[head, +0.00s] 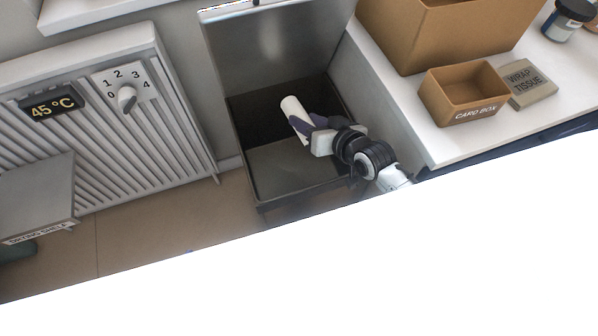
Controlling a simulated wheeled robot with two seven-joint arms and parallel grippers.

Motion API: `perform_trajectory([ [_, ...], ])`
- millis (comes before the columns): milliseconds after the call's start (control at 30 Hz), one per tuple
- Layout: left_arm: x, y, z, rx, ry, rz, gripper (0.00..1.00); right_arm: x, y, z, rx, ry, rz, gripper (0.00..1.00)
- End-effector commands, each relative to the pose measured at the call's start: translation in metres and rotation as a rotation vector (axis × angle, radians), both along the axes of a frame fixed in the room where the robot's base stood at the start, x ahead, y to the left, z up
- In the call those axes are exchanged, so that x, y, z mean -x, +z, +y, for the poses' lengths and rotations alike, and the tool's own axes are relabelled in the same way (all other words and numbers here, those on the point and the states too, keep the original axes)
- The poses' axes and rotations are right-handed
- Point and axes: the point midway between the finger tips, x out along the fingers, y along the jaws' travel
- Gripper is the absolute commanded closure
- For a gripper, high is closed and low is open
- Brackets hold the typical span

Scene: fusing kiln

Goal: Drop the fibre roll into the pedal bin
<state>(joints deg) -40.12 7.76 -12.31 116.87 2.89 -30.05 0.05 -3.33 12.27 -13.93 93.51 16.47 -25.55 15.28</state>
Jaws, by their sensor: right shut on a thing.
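The fibre roll (294,113) is a white cylinder, held tilted over the open mouth of the pedal bin. My right gripper (305,127) is shut on the roll's lower part, and its fingers hide some of it. The pedal bin (255,193) is a dark, square-mouthed bin with its grey lid (275,52) raised at the back. The roll appears within the bin's opening; how deep it is cannot be told. My left gripper is not in view.
A white counter (415,115) at right bears a large cardboard box (440,40), a small card box (462,95), wrap tissue (530,84) and a jar (566,22). A ribbed radiator (130,140) and a drying shelf (35,195) stand left.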

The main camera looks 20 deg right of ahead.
Motion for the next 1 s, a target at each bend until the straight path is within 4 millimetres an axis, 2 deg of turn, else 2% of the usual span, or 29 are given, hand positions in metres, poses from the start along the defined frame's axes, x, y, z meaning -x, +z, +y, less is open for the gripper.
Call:
perform_trajectory([
  [33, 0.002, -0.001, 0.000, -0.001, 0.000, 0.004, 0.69, 0.000, 0.000, 0.000, 0.000, 0.000, -0.001, 0.60],
  [133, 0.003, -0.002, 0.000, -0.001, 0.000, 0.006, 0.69, 0.000, 0.000, 0.000, 0.000, 0.000, -0.001, 0.43],
  [467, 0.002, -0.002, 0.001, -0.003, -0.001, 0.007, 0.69, 0.003, 0.001, -0.001, 0.000, 0.000, 0.001, 0.43],
  [567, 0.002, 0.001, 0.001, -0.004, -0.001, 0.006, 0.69, 0.011, 0.007, -0.003, 0.001, 0.000, 0.001, 0.43],
  [833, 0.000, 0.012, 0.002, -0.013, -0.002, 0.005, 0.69, 0.056, 0.032, -0.017, 0.000, -0.001, 0.002, 0.43],
  [1000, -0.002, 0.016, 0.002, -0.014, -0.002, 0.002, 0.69, 0.077, 0.044, -0.023, 0.000, 0.000, 0.001, 0.43],
])
